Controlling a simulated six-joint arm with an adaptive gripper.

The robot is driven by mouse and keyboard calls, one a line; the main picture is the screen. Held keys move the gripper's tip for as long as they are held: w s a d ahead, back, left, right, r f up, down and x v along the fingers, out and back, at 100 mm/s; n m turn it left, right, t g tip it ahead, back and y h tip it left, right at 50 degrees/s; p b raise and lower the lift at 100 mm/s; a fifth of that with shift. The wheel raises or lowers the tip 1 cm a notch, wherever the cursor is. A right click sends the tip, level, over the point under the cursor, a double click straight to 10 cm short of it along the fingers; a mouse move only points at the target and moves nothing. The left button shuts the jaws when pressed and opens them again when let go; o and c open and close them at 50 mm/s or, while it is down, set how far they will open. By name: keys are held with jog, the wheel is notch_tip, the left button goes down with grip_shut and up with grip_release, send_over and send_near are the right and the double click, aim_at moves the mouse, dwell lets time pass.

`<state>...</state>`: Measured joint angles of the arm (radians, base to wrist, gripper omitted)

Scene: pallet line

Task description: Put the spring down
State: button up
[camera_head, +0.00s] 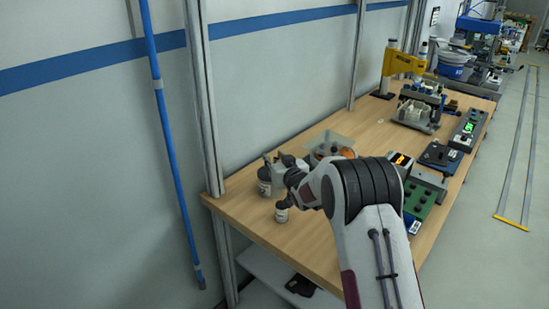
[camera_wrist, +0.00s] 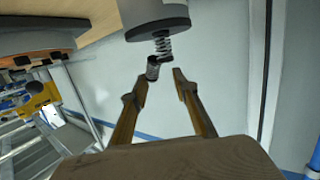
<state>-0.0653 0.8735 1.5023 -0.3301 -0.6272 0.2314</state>
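In the wrist view a small dark metal coil, the spring (camera_wrist: 153,68), shows just past my fingertips. A second coiled piece (camera_wrist: 162,46) shows between it and a grey round container (camera_wrist: 157,22); I cannot tell whether the two coils are one part. My gripper (camera_wrist: 160,82) has its two fingers apart, with a gap wider than the coil. The coil lies close to the left fingertip and apart from the right one; contact there is unclear. In the head view my arm's end is over the near left of the wooden table (camera_head: 255,222), and the spring cannot be made out.
A clear tray (camera_head: 328,140) with orange items lies behind. Green and dark devices (camera_head: 420,196) line the right edge. The table's near left corner is bare.

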jog(key=shift+r, duration=0.35)
jog(key=v, duration=1.2)
dwell(0.5)
jog(key=shift+f, duration=0.1)
dwell(0.4)
